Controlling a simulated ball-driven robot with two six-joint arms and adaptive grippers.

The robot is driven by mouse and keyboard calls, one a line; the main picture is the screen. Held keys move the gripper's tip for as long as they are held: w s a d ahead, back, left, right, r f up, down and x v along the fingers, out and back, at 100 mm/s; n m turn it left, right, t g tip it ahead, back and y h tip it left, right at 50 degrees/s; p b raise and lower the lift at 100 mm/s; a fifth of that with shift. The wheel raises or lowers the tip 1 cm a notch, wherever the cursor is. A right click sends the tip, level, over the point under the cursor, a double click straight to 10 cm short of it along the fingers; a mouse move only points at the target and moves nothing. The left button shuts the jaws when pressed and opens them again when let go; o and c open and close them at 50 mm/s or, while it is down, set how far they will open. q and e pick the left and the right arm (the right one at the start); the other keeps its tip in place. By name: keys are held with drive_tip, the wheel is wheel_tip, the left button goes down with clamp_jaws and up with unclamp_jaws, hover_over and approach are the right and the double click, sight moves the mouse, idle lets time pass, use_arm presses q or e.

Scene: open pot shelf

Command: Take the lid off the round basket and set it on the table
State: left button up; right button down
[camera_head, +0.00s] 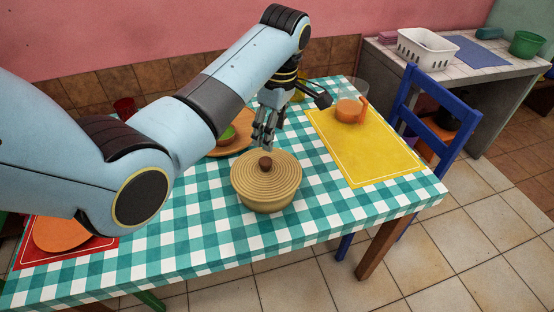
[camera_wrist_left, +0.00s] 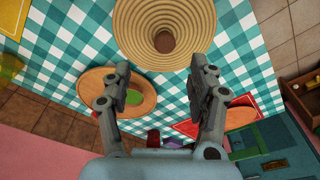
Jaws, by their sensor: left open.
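The round basket (camera_head: 268,196) is tan and woven and stands upright on the checked table. Its lid (camera_head: 284,169) is on it, with a brown knob (camera_head: 265,163) on top. In the left wrist view the lid (camera_wrist_left: 135,30) shows from above, with the knob (camera_wrist_left: 165,41) near the top middle. My left gripper (camera_head: 264,141) is open and empty, above and just behind the basket in the head view. Its fingers (camera_wrist_left: 164,88) are spread apart in the wrist view, with the knob beyond them. My right gripper is not in view.
The table (camera_head: 310,215) has a teal-and-white cloth, bare around the basket's front. A wooden plate with green food (camera_head: 237,140) lies behind the basket. A yellow mat (camera_head: 378,150) with an orange cup (camera_head: 348,110) is to the right. A blue chair (camera_head: 440,95) stands at the right edge.

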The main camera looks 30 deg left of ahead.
use_arm(q)
hover_over(265, 160)
drive_tip(key=f, duration=0.2)
drive_tip(key=d+f, duration=0.1)
drive_tip(key=f, duration=0.1)
drive_tip(key=shift+f, duration=0.25)
drive_tip(key=shift+w+a+f, duration=0.1)
drive_tip(key=shift+f, duration=0.25)
drive_tip(key=f, duration=0.4)
drive_tip(key=shift+a+f, duration=0.25)
drive_tip(key=shift+a, duration=0.1)
drive_tip(key=shift+f, duration=0.15)
drive_tip(key=c, duration=0.4)
clamp_jaws()
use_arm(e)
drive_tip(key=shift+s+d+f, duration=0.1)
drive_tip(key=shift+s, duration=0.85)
